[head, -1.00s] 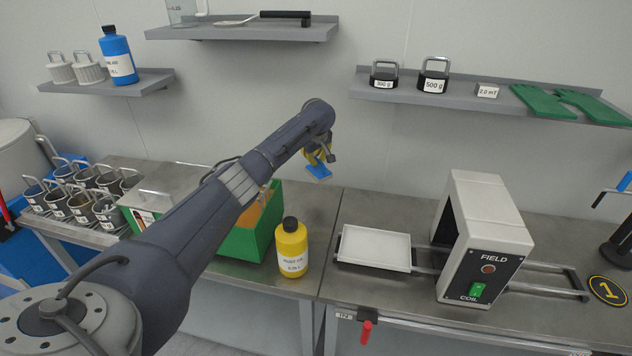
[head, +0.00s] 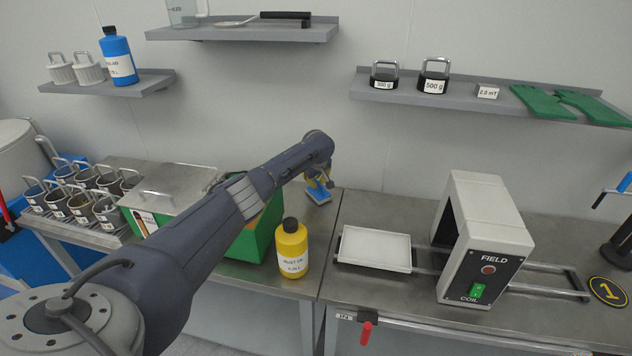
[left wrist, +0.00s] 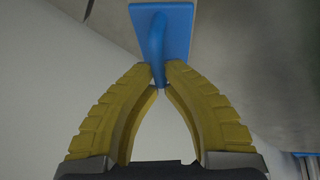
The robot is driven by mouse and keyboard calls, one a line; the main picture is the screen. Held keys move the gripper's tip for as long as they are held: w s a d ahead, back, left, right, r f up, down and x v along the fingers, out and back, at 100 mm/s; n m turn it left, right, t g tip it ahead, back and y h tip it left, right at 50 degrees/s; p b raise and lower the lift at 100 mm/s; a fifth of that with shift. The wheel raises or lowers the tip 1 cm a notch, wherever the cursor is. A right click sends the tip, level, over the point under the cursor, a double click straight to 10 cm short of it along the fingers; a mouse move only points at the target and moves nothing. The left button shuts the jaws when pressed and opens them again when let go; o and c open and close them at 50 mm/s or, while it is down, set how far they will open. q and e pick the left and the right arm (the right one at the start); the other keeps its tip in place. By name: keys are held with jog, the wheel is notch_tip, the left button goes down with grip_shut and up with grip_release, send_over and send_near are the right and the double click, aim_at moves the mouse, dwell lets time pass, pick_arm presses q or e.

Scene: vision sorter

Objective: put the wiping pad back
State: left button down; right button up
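The wiping pad is a blue plate with a blue handle (left wrist: 157,50); in the head view it (head: 319,194) is low over the back right part of the left bench. My left gripper (head: 318,177) has its yellow fingers closed on the handle, as the left wrist view (left wrist: 159,80) also shows. The plate is beyond the fingertips. I cannot tell whether the pad touches the bench top. My right gripper is not in view.
A yellow bottle (head: 291,248) and a green box (head: 250,240) stand in front of the pad. The field coil (head: 482,240) and a white tray (head: 375,249) are to the right. Shelves (head: 240,32) hang on the wall behind.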

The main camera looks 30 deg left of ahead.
pick_arm(q)
jog(key=shift+f, duration=0.2)
jog(key=c, duration=1.5)
grip_release()
jog(key=shift+r, duration=0.2)
jog(key=v, duration=1.2)
